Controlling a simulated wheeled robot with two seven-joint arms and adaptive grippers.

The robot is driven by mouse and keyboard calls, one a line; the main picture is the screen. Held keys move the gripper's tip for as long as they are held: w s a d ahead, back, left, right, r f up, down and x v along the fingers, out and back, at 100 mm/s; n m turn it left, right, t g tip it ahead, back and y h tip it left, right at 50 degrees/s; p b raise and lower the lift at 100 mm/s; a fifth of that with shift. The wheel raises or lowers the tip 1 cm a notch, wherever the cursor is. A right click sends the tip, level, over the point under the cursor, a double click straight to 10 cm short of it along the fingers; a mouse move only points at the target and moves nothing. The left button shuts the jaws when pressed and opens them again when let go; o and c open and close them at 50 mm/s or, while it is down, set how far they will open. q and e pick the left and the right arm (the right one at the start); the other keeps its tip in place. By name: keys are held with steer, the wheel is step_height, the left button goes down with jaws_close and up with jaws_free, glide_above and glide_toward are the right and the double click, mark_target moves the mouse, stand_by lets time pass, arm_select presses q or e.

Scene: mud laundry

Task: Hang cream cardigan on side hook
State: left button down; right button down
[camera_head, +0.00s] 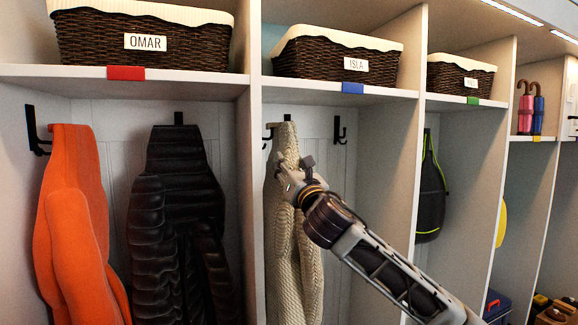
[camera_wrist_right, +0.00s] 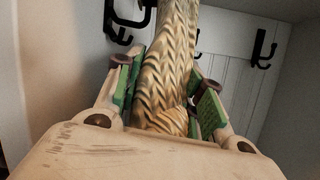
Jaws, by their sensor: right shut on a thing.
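The cream knitted cardigan (camera_head: 283,220) hangs lengthwise in the middle cubby, in front of its back wall. My right gripper (camera_head: 291,170) is shut on its upper part, a little below the top. In the right wrist view the cardigan (camera_wrist_right: 168,75) passes between the green-padded fingers (camera_wrist_right: 165,100). A black hook (camera_head: 268,136) on the cubby's left side is close beside the cardigan's top; it also shows in the wrist view (camera_wrist_right: 125,20). A back hook tip (camera_head: 287,117) shows just above the cardigan. Whether the cardigan rests on a hook cannot be told. My left gripper is out of view.
A free black hook (camera_head: 340,132) is at right in the same cubby. The divider (camera_head: 388,170) bounds it on the right. An orange coat (camera_head: 75,220) and a black puffer jacket (camera_head: 178,220) hang in the left cubby. The ISLA basket (camera_head: 320,60) stands on the shelf above.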

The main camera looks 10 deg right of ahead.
steer(key=c, duration=0.8)
jaws_free()
steer(key=shift+s, duration=0.1)
steer(key=s+d+f, duration=0.1)
steer(key=s+d, duration=0.1)
steer(key=s, duration=1)
steer(key=shift+s+d, duration=0.25)
steer(key=shift+s, duration=0.05)
stand_by(1.3)
steer(key=shift+f, duration=0.1)
